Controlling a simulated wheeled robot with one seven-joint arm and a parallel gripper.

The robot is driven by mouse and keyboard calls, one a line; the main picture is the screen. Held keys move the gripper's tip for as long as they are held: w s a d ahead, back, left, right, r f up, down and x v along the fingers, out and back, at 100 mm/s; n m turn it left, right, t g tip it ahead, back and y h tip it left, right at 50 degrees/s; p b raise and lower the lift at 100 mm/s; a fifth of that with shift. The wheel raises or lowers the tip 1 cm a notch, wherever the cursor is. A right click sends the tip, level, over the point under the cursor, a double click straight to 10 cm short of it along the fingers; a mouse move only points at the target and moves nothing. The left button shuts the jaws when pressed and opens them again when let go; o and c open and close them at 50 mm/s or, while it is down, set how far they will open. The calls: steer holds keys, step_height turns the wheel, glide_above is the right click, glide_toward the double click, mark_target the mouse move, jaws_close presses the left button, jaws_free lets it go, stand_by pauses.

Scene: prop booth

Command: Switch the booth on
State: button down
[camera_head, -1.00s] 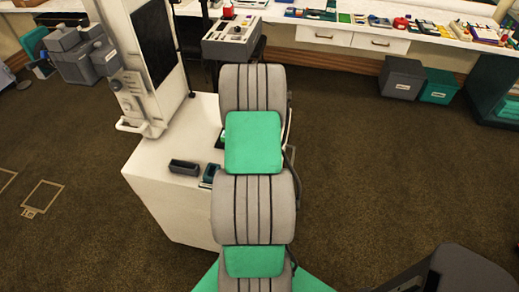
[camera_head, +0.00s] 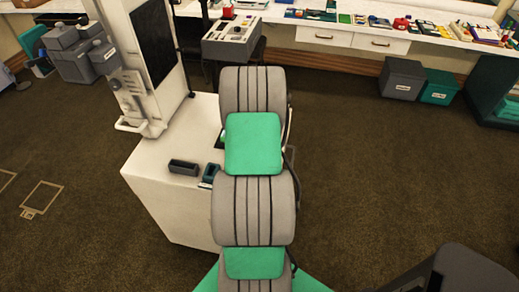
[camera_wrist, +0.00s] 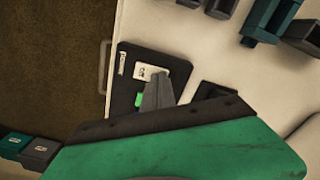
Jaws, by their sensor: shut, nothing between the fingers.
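The booth (camera_head: 185,213) is a white cabinet with an upright panel at its back, left of my arm in the head view. In the wrist view a dark switch plate (camera_wrist: 127,88) lies on its white top. The plate has a small white label at its upper left, a white lettered part (camera_wrist: 150,72) that seems to read "Off", and a green part (camera_wrist: 138,99) below it. My gripper (camera_wrist: 157,84) is shut and empty, its grey fingertips over the plate beside the white part. I cannot tell whether they touch it. My arm hides the gripper in the head view.
A small dark block (camera_head: 183,167) and a teal-and-dark holder (camera_head: 209,175) stand on the cabinet top left of my arm. A white counter (camera_head: 395,30) with several small items runs along the back.

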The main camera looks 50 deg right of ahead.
steer(key=shift+r+p, duration=2.15)
steer(key=shift+r, duration=1.3)
steer(key=shift+s+f, duration=0.1)
